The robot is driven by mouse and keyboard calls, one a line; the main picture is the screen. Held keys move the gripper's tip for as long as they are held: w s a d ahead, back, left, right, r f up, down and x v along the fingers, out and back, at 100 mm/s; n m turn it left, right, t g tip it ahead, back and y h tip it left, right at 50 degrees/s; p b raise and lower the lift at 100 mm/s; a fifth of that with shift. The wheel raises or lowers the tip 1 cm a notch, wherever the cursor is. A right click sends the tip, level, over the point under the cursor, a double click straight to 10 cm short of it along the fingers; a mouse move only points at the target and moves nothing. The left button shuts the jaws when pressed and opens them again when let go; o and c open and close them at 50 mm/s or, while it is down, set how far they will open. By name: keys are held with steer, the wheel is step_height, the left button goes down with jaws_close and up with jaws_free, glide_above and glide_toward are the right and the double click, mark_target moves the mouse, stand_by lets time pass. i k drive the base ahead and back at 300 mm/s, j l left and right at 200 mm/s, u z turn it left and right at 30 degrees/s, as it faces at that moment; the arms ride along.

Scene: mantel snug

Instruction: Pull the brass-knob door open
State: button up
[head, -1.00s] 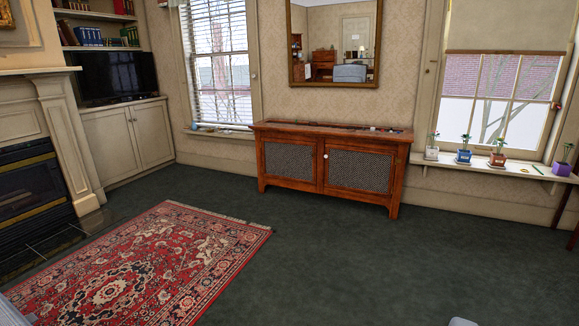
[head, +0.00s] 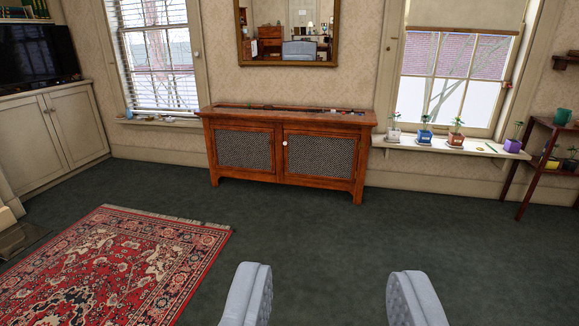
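A reddish-brown wooden sideboard (head: 367,150) stands against the far wall with two mesh-panelled doors, both shut. Its right door (head: 320,157) has a small pale round knob (head: 284,143) near its left edge. No separate knob is clear to me on its left door (head: 245,150). A cream built-in cupboard (head: 75,130) at the left also has two shut doors, with small knobs (head: 46,111) whose metal I cannot tell. My gripper is not in view, so its distance from any door cannot be seen.
Two grey upholstered pieces, seemingly chair arms (head: 247,296) and (head: 418,300), rise at the bottom edge. A red patterned rug (head: 120,265) lies at left. A dark red shelf stand (head: 540,165) is at right. Dark green carpet (head: 320,225) before the sideboard is clear.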

mark_target(247, 148)
steer(key=i+j+u, duration=0.3)
steer(key=i, duration=0.6)
steer(key=i+u, duration=0.35)
steer(key=i, duration=0.55)
steer(key=i+z, duration=0.1)
steer(key=i, duration=0.35)
steer(key=i+j+z, duration=0.15)
steer(key=i, duration=0.35)
steer(key=i+j+z, duration=0.1)
steer(key=i, duration=0.35)
steer(key=i+j+z, duration=0.1)
steer(key=i, duration=0.35)
steer(key=i+j+z, duration=0.45)
steer(key=i, duration=0.2)
steer(key=i+j, duration=0.05)
